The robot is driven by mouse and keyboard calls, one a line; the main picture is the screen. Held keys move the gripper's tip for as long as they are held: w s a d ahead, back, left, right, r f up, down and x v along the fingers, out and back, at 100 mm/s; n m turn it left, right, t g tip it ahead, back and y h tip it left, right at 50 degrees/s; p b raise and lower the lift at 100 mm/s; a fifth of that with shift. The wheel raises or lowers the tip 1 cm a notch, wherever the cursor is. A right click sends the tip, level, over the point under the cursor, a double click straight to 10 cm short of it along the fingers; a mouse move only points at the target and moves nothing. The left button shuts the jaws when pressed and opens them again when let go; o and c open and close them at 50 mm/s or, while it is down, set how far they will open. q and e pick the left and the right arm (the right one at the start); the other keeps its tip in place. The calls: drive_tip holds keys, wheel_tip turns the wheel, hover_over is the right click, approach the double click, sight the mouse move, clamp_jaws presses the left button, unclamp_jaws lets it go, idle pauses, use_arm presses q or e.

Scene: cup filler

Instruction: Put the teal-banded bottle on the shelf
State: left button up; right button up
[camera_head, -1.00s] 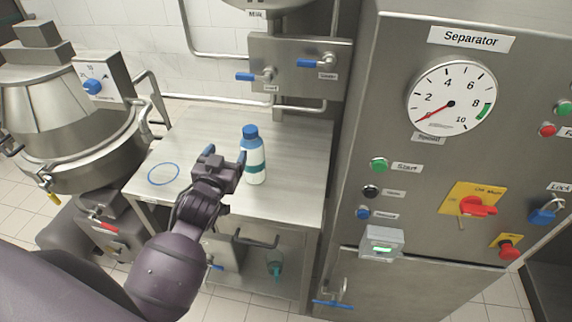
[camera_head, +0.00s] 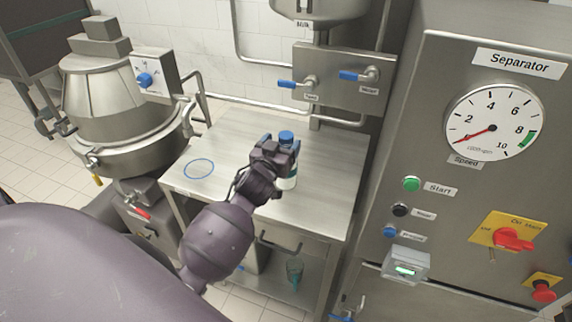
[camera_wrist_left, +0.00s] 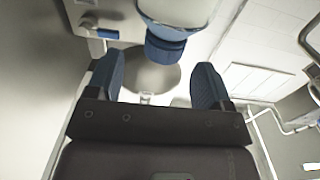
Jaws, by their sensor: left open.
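The teal-banded bottle (camera_head: 287,182) stands upright on the steel table (camera_head: 232,130), white with a blue cap; my left gripper hides its middle and band in the head view. In the left wrist view the bottle (camera_wrist_left: 180,12) shows at the top edge, its blue cap near the fingertips. My left gripper (camera_head: 280,144) is at the bottle's upper part. Its blue-padded fingers (camera_wrist_left: 160,62) are apart, with nothing clamped between them; I cannot tell if they touch the bottle. My right gripper is out of view. A lower shelf (camera_head: 268,289) lies under the tabletop.
A blue ring (camera_head: 199,168) is marked on the table's left part, which is clear. A teal cup-like thing (camera_head: 294,272) stands on the lower shelf. The separator panel (camera_head: 445,190) rises at the right, a steel kettle (camera_head: 115,105) at the left. Pipes and valves (camera_head: 340,78) are behind.

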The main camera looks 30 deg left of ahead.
sight(283, 141)
use_arm(q)
drive_tip(key=x, duration=0.4)
drive_tip(key=shift+w+a+f, duration=0.15)
drive_tip(key=shift+f, duration=0.05)
clamp_jaws()
drive_tip(key=shift+r, duration=0.1)
idle(0.3)
